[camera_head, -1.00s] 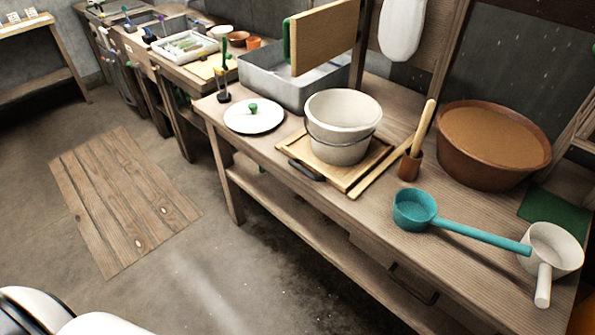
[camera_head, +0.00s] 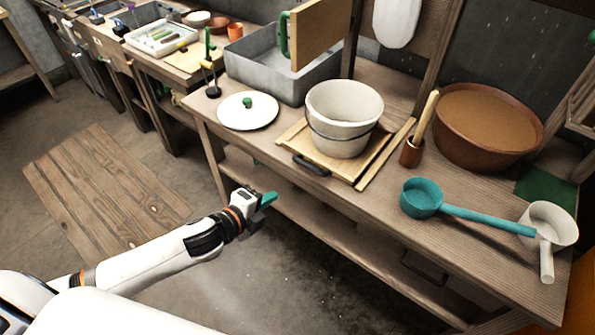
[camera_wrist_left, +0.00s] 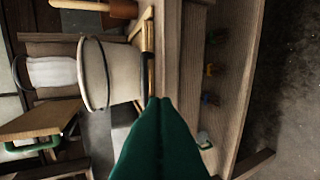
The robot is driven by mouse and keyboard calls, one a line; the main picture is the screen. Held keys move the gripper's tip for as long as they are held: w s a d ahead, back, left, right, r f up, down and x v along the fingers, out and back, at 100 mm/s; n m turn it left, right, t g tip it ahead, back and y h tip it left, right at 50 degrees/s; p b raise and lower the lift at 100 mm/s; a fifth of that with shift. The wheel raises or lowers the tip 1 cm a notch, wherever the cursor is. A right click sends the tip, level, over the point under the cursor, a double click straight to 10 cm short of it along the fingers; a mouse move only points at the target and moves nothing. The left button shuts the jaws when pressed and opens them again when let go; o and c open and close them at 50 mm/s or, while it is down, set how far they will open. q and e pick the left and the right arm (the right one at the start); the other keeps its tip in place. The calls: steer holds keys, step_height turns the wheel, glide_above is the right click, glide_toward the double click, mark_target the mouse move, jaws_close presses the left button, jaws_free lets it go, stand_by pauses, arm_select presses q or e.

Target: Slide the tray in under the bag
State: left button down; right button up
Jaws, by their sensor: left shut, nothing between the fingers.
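The tray (camera_head: 335,169) is a light wooden board with a dark front handle (camera_head: 311,165), lying on the workbench between wooden strips. A cream bucket (camera_head: 343,117) stands upright on it; it also shows in the left wrist view (camera_wrist_left: 97,75). The white bag (camera_head: 397,22) hangs behind and above the bucket, its top cut off in the head view. My left gripper (camera_head: 268,200) is in front of the bench, below and left of the tray handle, apart from it. Its green fingers (camera_wrist_left: 160,103) are shut and empty. My right gripper is not in view.
A white lid (camera_head: 248,112) and metal basin (camera_head: 283,75) are left of the tray. A brown cup (camera_head: 411,152) with a wooden handle, teal ladle (camera_head: 422,198), white dipper (camera_head: 549,224) and brown tub (camera_head: 485,125) are right. A board (camera_head: 320,35) with green handle hangs over the basin.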

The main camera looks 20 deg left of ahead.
arm_select(q)
steer(key=x, duration=0.4)
steer(key=r+p+x, duration=0.1)
steer(key=x, duration=0.3)
steer(key=r+x, duration=0.1)
steer(key=x, duration=0.3)
steer(key=shift+w+d, duration=0.2)
steer(key=shift+w, duration=0.3)
steer(key=shift+w, duration=0.1)
